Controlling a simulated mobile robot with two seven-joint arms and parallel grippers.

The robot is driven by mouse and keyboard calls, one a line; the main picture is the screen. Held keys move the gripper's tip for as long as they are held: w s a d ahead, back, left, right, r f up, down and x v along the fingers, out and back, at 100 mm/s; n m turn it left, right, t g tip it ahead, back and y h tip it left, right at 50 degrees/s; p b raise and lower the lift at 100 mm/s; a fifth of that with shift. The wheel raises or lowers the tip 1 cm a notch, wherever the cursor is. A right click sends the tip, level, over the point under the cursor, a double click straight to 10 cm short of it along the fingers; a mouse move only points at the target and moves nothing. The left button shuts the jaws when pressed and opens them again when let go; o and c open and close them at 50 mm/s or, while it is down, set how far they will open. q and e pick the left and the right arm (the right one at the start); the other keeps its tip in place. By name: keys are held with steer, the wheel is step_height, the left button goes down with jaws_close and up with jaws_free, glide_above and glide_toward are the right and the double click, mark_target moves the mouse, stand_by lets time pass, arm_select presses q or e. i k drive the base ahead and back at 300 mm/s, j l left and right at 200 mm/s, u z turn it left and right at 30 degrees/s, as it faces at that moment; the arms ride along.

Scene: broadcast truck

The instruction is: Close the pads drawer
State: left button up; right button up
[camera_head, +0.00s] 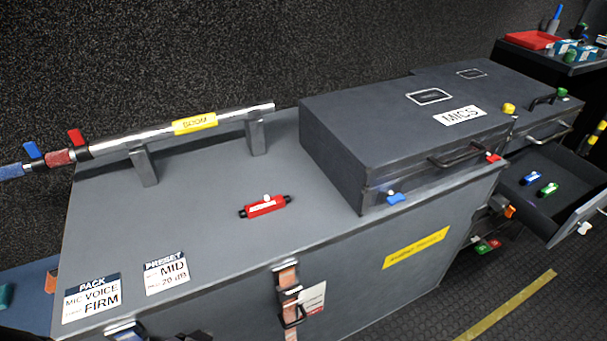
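An open drawer (577,217) sticks out at the right side of the camera_head view, below a dark cabinet (541,118). A blue item (531,178) and a green item (548,189) lie inside it. A small pale part (584,228) shows at its front panel. No label naming the drawer as pads can be read. Part of the drawer is cut off by the right picture edge. Neither of my grippers is in view.
A grey case marked MICS (395,135) stands on a large chest (230,250). The chest also carries a boom tube (240,117) on two posts and a red device (264,206). Dark floor with a yellow stripe (508,306) lies in front of the drawer.

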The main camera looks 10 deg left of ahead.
mark_target(582, 195)
steer(key=z, duration=1.4)
steer(key=i+l+u, duration=0.4)
steer(key=i+l, duration=0.15)
steer(key=i, duration=0.4)
steer(key=i+l+u, duration=0.35)
steer(key=i+l, duration=0.45)
steer(key=i, duration=0.15)
